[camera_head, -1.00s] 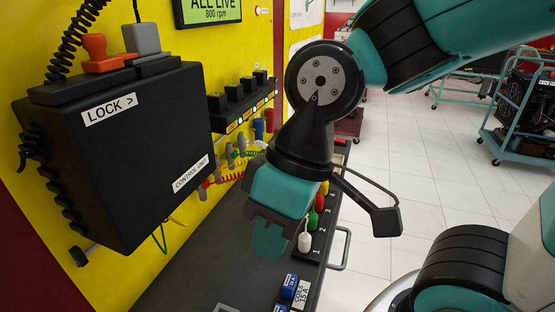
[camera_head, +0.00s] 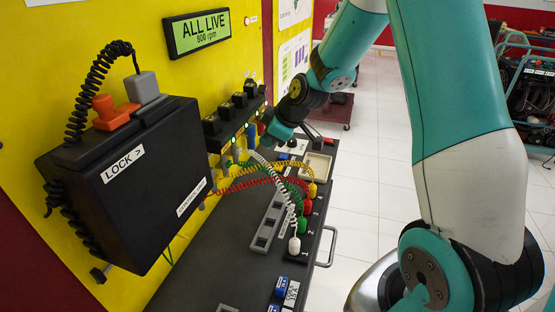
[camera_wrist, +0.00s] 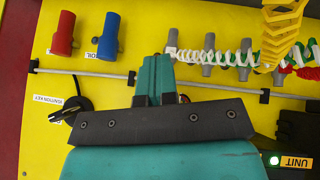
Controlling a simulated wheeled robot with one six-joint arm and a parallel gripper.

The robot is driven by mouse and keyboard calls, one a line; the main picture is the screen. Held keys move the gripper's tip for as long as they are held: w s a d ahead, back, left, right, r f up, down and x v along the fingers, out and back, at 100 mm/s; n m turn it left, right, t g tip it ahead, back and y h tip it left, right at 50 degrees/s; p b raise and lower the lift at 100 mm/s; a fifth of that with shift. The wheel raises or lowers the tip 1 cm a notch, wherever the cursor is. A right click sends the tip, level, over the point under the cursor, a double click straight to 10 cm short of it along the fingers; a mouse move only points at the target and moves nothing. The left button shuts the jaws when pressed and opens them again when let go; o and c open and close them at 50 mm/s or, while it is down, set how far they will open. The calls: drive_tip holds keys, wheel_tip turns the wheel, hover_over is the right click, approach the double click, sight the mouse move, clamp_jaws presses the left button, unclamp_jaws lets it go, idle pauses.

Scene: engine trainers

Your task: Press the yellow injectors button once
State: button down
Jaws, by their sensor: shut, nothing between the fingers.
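I cannot make out a yellow injectors button in either view now. My gripper (camera_wrist: 156,75) is shut and empty in the wrist view, its teal fingers together in front of the yellow wall panel (camera_wrist: 130,165). The fingertips show between a blue connector (camera_wrist: 109,37) and a row of grey connectors (camera_wrist: 207,45). In the head view, my wrist is at the far end of the bench, close to the panel, and the fingers are mostly hidden there.
Coiled red, green, white and yellow leads (camera_head: 270,172) arch between the panel and the bench (camera_head: 190,275). A black control unit (camera_head: 135,185) juts out at left. The display (camera_head: 197,31) reads "ALL LIVE 800 rpm". An ignition key label (camera_wrist: 60,110) shows at left in the wrist view.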

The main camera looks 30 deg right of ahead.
drive_tip(key=w+d+f+n+t, duration=0.2)
drive_tip(key=w+d+f+n, duration=0.1)
drive_tip(key=w+d, duration=0.2)
drive_tip(key=shift+w+d, duration=0.4)
drive_tip(key=shift+d, duration=0.45)
drive_tip(key=shift+f, duration=0.15)
drive_tip(key=b, duration=0.4)
hover_over(278, 168)
wheel_tip(278, 168, down, 8)
drive_tip(key=shift+r, duration=0.2)
drive_tip(key=shift+f+b, duration=0.5)
drive_tip(key=shift+f, duration=0.05)
idle(0.6)
drive_tip(key=shift+f+b, duration=0.45)
drive_tip(key=shift+b, duration=0.2)
